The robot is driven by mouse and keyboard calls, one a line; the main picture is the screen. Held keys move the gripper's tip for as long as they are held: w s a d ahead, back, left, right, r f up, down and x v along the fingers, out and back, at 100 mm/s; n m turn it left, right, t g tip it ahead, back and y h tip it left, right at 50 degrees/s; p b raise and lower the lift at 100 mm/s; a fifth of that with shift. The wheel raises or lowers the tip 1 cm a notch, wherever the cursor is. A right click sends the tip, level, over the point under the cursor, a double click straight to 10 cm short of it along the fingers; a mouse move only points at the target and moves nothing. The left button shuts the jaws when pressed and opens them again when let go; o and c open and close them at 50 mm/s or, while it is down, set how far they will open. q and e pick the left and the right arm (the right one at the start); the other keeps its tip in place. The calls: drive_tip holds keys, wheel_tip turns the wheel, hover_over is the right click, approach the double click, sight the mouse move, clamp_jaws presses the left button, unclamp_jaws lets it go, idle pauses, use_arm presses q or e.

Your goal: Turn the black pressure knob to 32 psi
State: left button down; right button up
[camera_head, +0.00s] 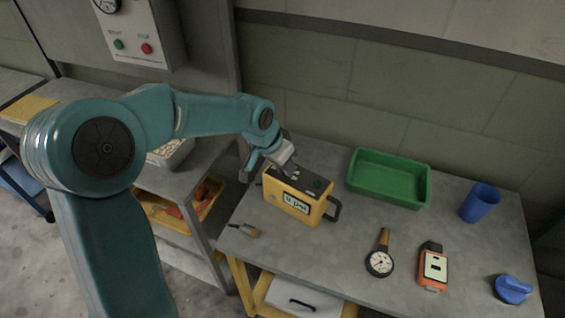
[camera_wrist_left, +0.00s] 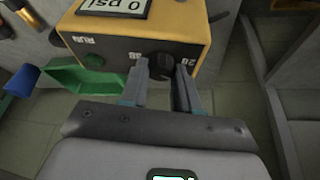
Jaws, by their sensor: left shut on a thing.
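A yellow inflator box (camera_head: 291,200) with a dark top stands on the grey table. Its display (camera_head: 296,203) appears to read 0 psi, and the display in the left wrist view (camera_wrist_left: 115,7) shows "0 psi" more clearly. The black pressure knob (camera_wrist_left: 161,65) is on the box's top panel, with white numbers beside it and a green button marked RUN further left. My left gripper (camera_wrist_left: 164,70) is shut on the knob, one finger on each side. In the head view my left gripper (camera_head: 284,166) reaches the box top from the left and hides the knob. My right gripper is not in view.
A green tray (camera_head: 428,190), blue cup (camera_head: 480,202), round gauge (camera_head: 380,262), orange meter (camera_head: 433,266) and blue cap-like item (camera_head: 512,289) stand on the table. A small tool (camera_head: 245,230) lies left of the box. A wall panel (camera_head: 135,30) has green and red buttons.

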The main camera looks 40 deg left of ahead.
use_arm(q)
drive_tip(key=shift+r, duration=0.1)
drive_tip(key=c, duration=0.8)
unclamp_jaws()
drive_tip(key=v, duration=1.6)
drive_tip(key=shift+s+r, duration=0.1)
drive_tip(key=shift+s, duration=0.05)
